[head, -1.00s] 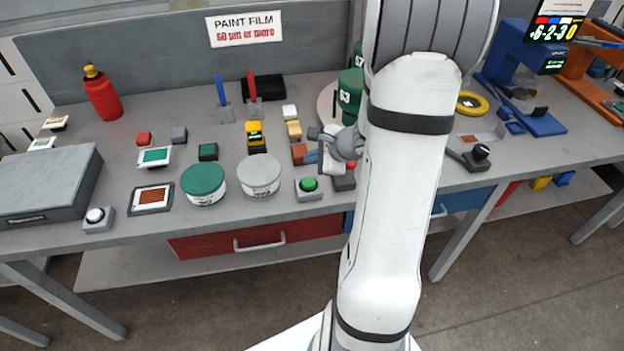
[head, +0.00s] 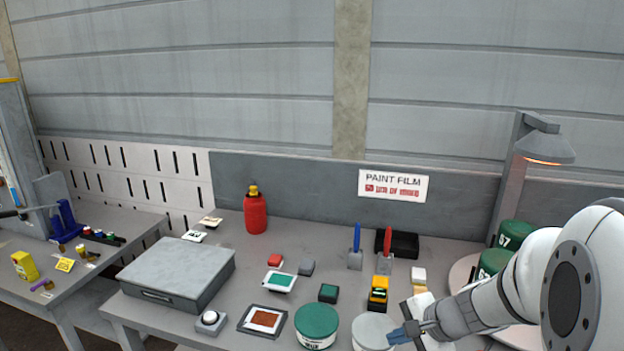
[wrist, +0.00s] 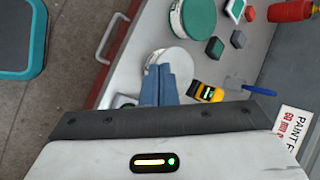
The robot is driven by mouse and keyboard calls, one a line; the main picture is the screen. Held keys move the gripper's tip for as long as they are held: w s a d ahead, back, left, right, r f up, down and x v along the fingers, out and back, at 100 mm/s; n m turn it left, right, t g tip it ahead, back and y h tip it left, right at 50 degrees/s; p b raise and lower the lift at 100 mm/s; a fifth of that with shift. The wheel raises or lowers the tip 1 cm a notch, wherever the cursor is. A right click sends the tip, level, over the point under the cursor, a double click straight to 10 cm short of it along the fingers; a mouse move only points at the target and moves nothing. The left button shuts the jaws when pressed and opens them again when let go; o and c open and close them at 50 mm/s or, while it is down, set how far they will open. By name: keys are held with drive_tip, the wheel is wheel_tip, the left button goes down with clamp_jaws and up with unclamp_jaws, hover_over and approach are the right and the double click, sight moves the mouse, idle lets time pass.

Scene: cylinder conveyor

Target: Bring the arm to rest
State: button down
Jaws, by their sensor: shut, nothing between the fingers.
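My arm comes in from the right in the head view. My gripper (head: 404,334) is low over the front of the bench, near the grey-lidded can (head: 372,330). In the wrist view its blue fingers (wrist: 159,84) are together with nothing between them. They point toward the grey-lidded can (wrist: 172,58), which their tips partly overlap. I cannot tell how far above the bench they are.
A green-lidded can (head: 317,322), a yellow gauge (head: 378,292) and several small blocks crowd the bench near my gripper. A grey case (head: 178,272) and a red bottle (head: 255,212) stand left. A lamp (head: 543,146) stands behind my arm.

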drive_tip(key=s+a+r+n+g+h, duration=0.2)
drive_tip(key=s+r+n+h, duration=0.3)
drive_tip(key=s+n, duration=0.8)
wheel_tip(320, 180, up, 2)
drive_tip(key=shift+s+a, duration=0.4)
drive_tip(key=shift+a, duration=0.05)
